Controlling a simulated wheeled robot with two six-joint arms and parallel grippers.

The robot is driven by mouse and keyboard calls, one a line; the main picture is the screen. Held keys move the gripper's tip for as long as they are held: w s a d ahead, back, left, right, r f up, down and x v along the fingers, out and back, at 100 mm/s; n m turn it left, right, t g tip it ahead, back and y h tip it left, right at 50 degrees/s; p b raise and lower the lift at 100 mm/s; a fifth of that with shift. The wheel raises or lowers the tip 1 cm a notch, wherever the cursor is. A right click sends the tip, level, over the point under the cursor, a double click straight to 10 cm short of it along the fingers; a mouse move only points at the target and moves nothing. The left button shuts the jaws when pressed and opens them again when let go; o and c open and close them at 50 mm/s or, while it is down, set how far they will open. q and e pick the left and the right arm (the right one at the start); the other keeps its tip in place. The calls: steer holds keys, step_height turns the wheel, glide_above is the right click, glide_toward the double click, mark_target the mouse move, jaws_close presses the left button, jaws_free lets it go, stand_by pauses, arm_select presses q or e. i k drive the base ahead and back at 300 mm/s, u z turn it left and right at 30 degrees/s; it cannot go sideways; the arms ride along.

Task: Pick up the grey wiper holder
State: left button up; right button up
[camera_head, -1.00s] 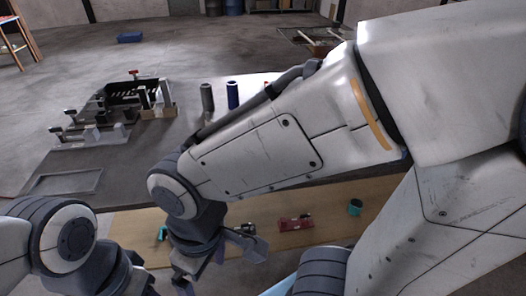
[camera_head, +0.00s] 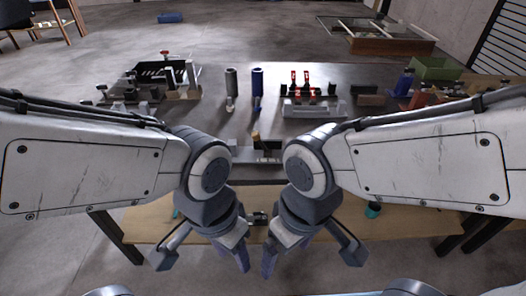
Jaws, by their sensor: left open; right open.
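Two upright cylinders stand on the grey table, a grey one (camera_head: 231,80) and a dark blue one (camera_head: 257,80). A low grey block-like fixture (camera_head: 243,154) sits nearer, between my forearms, with a small brown-topped part. I cannot tell for certain which grey piece is the wiper holder. My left gripper (camera_head: 205,256) is open and empty, pointing down in front of the table's near side. My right gripper (camera_head: 311,256) is open and empty beside it. Both are well apart from the cylinders.
A black crate (camera_head: 150,70) and grey fixtures stand at the left. A rack with red-topped parts (camera_head: 300,90), a blue bottle (camera_head: 403,83) and a green bin (camera_head: 434,68) stand right. A lower wooden board (camera_head: 150,220) holds a teal cup (camera_head: 372,210).

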mark_target(255, 153)
steer(key=k, duration=0.55)
steer(key=u, duration=1.05)
steer(key=i, duration=1)
steer(key=z, duration=0.45)
steer(key=i, duration=0.55)
steer(key=z, duration=0.65)
